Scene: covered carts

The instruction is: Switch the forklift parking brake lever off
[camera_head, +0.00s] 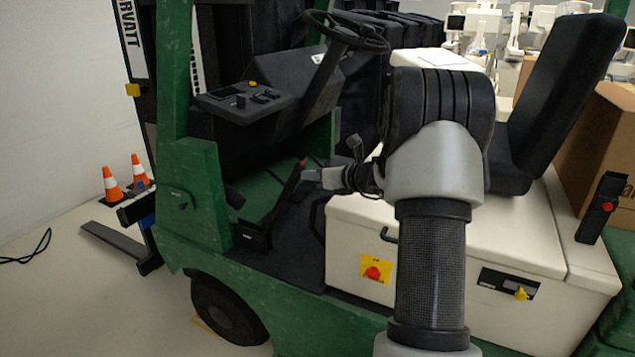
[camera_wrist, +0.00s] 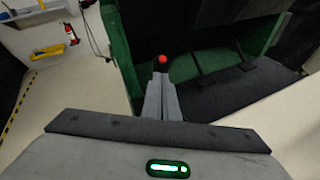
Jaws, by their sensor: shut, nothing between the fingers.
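The parking brake lever (camera_head: 284,192) is a dark bar with a red knob at its top. It rises from a black bracket on the forklift's floor and leans to the right in the head view. In the wrist view its red knob (camera_wrist: 162,59) shows just beyond my fingertips, and the rest of the lever is hidden. My gripper (camera_head: 310,175) is shut and empty, close to the right of the lever just below the knob. In the wrist view my gripper (camera_wrist: 161,77) has its two grey fingers together. I cannot tell whether they touch the lever.
The steering wheel (camera_head: 347,30) and a dark control panel (camera_head: 250,101) are above and behind the lever. The cream seat base (camera_head: 350,235) is under my arm, with the black seat (camera_head: 555,95) to the right. A green post (camera_head: 174,80) stands left. The footwell is open.

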